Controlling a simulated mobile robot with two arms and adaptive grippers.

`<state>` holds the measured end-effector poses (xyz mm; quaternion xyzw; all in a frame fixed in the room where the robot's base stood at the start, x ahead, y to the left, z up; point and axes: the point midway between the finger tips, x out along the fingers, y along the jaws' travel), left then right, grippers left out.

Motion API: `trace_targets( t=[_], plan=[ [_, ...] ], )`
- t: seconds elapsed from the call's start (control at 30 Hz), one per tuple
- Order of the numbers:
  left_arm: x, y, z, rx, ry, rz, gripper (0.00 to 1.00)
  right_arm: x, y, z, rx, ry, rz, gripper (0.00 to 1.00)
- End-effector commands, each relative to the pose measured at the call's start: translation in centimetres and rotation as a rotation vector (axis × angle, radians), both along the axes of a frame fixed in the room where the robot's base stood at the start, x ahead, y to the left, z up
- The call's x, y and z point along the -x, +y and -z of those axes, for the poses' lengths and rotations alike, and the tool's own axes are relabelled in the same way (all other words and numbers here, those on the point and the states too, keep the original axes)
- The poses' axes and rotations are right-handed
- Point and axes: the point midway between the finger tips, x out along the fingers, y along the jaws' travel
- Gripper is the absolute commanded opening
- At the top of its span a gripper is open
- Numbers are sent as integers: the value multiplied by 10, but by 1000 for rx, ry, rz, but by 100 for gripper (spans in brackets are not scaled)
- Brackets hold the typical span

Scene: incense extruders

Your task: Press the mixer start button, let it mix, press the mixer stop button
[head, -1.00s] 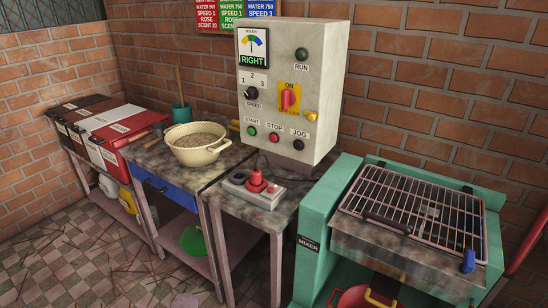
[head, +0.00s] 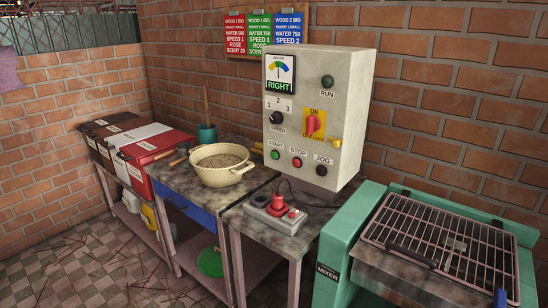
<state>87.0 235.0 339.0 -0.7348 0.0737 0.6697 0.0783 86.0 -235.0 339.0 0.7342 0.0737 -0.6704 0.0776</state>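The mixer control box (head: 319,115) stands on a bench in the middle of the head view. Its green start button (head: 275,155) is at the lower left of the panel, under the label START. The red stop button (head: 297,162) sits to its right, and the black jog button (head: 321,170) further right. A green run lamp (head: 327,81) is near the top and does not look lit. The dial sign reads RIGHT. The mixer (head: 330,270) is a teal machine with a metal grate (head: 445,240) on top. Neither gripper shows.
A pendant with a red knob (head: 277,203) lies on the bench before the box. A cream bowl of brown material (head: 222,164) sits on the table left of it. Lidded bins (head: 150,150) stand further left. Recipe cards (head: 262,31) hang on the brick wall.

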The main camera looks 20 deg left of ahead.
Motion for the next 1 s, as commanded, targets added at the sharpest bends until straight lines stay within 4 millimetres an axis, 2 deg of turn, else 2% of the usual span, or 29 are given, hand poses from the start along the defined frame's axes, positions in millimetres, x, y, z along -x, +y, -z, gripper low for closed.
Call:
trace_targets(
  t=[0.07,0.5,1.0],
  plan=[
    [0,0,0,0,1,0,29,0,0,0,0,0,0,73],
    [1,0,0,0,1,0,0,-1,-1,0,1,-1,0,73],
    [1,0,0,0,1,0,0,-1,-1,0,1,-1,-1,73]
  ],
)
